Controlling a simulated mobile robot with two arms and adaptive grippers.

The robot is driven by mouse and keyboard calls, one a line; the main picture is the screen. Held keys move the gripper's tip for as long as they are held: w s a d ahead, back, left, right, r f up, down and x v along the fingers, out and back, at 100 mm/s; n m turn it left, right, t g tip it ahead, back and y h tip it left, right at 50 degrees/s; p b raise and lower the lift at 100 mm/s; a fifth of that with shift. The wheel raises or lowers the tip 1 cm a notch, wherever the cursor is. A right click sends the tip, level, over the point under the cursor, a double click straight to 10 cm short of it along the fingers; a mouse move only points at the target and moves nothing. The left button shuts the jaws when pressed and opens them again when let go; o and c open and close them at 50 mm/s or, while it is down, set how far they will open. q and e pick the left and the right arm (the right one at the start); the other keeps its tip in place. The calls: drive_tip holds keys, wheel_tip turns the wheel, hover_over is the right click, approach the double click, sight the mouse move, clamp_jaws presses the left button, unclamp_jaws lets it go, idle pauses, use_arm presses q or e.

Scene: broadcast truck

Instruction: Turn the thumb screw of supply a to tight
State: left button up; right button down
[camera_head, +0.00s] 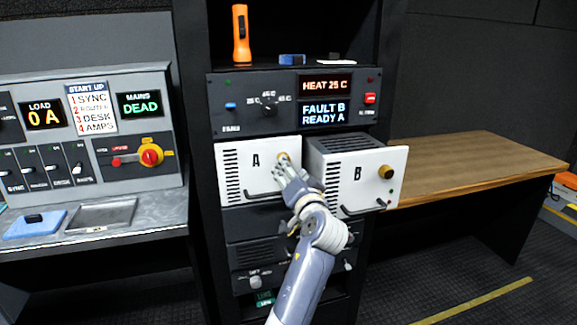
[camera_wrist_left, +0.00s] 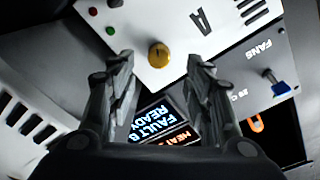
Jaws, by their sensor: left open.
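Supply A (camera_head: 235,176) is a white-fronted unit in the rack, marked with a black A. Its brass thumb screw (camera_head: 283,157) is at the upper right of its face. My left gripper (camera_head: 281,166) is in front of that screw and partly covers the face around it. In the left wrist view the brass screw (camera_wrist_left: 158,54) shows just beyond and between the two spread fingertips of my gripper (camera_wrist_left: 160,68). The fingers are open, with nothing held; contact with the screw cannot be told. My right gripper is not in view.
Supply B (camera_head: 340,180) juts out of the rack to the right, with its own brass screw (camera_head: 386,172). Above, a panel display (camera_head: 324,113) reads FAULT B, READY A. A wooden table (camera_head: 480,165) stands right; a control console (camera_head: 90,140) stands left.

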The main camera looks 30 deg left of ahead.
use_arm(q)
drive_tip(key=x, duration=0.6)
drive_tip(key=shift+w+a+b, duration=0.1)
drive_tip(key=shift+w+b, duration=0.1)
drive_tip(key=shift+b, duration=0.2)
drive_tip(key=shift+c, duration=0.2)
drive_tip(key=c, duration=1)
